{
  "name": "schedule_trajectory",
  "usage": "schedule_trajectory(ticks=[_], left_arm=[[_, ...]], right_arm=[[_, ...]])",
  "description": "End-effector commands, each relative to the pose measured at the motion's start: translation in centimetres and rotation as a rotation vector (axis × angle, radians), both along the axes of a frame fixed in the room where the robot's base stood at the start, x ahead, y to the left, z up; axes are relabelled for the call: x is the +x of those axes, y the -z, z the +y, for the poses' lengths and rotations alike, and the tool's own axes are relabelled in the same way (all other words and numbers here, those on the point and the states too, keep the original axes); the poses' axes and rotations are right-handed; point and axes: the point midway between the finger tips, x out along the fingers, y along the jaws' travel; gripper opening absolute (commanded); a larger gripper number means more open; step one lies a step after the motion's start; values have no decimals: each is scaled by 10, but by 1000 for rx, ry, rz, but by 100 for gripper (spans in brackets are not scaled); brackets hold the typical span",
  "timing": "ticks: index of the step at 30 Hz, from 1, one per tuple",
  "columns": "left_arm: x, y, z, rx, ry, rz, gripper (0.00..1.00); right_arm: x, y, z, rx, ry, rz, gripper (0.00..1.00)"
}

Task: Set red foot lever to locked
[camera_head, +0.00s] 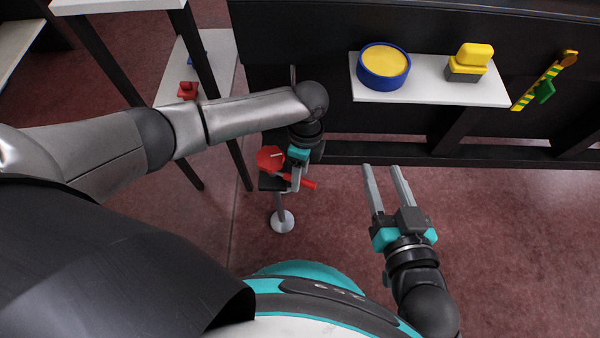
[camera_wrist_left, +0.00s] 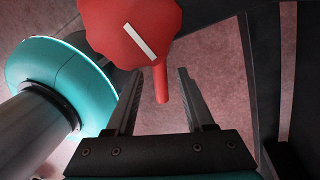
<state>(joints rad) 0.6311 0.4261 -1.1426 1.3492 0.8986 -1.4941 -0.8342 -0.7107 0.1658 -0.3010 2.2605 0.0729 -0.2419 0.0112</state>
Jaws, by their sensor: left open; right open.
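The red foot lever (camera_head: 307,183) shows as a short red bar beside a red round knob (camera_head: 269,158) with a white mark, above a thin post with a round white base. In the left wrist view, the red lever bar (camera_wrist_left: 161,84) extends from below the knob (camera_wrist_left: 133,30) into the space between my finger tips. My left gripper (camera_head: 297,184) is open, pointing down at the lever. I cannot tell whether either finger touches it. My right gripper (camera_head: 381,167) is open and empty over the floor, to the right of the lever.
A white shelf (camera_head: 430,96) holds a blue and yellow round object (camera_head: 384,66) and a yellow block on a grey base (camera_head: 468,62). A striped bar with a green part (camera_head: 543,85) is at the right. A small red object (camera_head: 187,91) sits on the left shelf.

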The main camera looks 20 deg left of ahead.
Motion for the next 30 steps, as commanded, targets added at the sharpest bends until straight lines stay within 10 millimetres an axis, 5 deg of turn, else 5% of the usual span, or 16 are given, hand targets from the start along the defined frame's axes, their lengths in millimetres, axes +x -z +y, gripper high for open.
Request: schedule_trajectory(ticks=[13,27,30], left_arm=[[-1,3,0,0,0,0,53],[0,3,0,0,0,0,0],[0,2,0,0,0,0,0]], right_arm=[[-1,-2,2,16,0,-24,50],[-1,-2,2,16,0,-24,50],[-1,-2,2,16,0,-24,50]])
